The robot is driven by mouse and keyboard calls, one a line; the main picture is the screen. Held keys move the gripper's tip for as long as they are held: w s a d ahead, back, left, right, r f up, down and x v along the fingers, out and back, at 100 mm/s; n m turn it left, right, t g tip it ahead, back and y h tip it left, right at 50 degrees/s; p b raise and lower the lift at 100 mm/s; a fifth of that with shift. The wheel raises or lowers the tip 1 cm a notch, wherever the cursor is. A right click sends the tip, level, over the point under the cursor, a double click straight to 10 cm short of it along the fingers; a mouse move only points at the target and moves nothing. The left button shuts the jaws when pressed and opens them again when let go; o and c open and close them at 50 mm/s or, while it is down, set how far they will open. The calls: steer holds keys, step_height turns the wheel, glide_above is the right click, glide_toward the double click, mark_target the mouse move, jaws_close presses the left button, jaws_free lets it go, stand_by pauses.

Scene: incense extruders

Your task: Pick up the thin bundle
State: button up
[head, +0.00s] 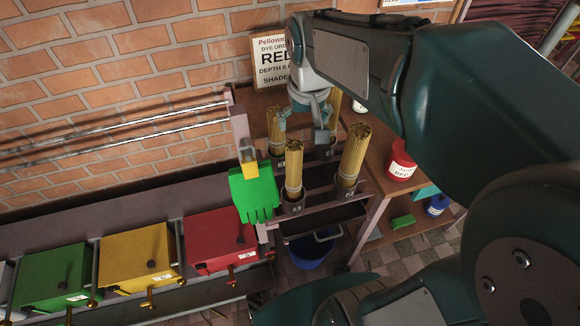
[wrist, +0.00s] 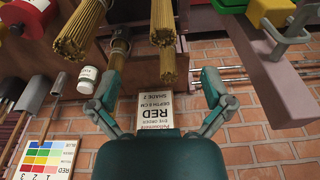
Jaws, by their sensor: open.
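Several yellow stick bundles stand upright in dark labelled cups on a rack. In the head view, a thick one (head: 354,155) is front right, a slimmer one (head: 294,170) front left, another slim one (head: 274,130) back left, and one (head: 335,104) back right, partly hidden by my gripper. I cannot tell for sure which is thinnest. My gripper (head: 303,125) is open and empty above the back row. In the wrist view my gripper (wrist: 161,82) has its fingers spread wide, with a slim bundle (wrist: 168,68) beyond the gap and another (wrist: 118,55) near the left finger.
A card reading RED (head: 270,60) stands behind, against the brick wall. Green, yellow and red bins (head: 218,236) line the left. A red-and-white pot (head: 400,160) stands on the wooden shelf at right.

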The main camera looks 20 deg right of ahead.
steer(key=g, duration=0.2)
glide_above(294, 144)
steer(key=f, duration=0.4)
steer(key=shift+w+d+f, duration=0.15)
steer(key=shift+w, duration=0.05)
steer(key=f, duration=1)
steer(key=shift+s+f, duration=0.2)
steer(key=shift+f, duration=0.15)
steer(key=c, duration=1.4)
